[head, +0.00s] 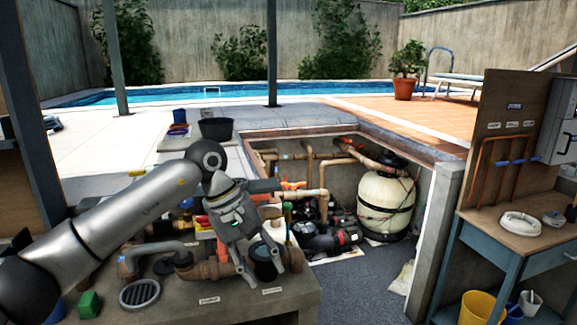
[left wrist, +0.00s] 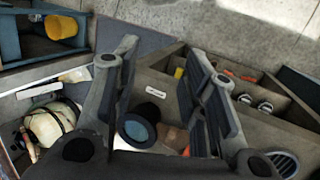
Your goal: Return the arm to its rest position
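My left arm reaches in from the left in the head view, and its gripper (head: 262,272) hangs low over the front of the concrete bench (head: 225,305). In the left wrist view the two fingers of this gripper (left wrist: 165,52) stand wide apart with nothing clamped between them. A dark round part with a blue-grey top (left wrist: 137,130) shows beyond the fingers; in the head view this dark part (head: 263,262) is partly behind the gripper. Whether a finger touches it I cannot tell. My right gripper is in neither view.
Pipes (head: 155,250) with brown fittings, a round grate (head: 139,293) and a green block (head: 89,304) crowd the bench. Beyond are the pit with a cream filter tank (head: 385,203) and pump (head: 325,240). A blue workbench (head: 490,240) stands right; grey floor is open between.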

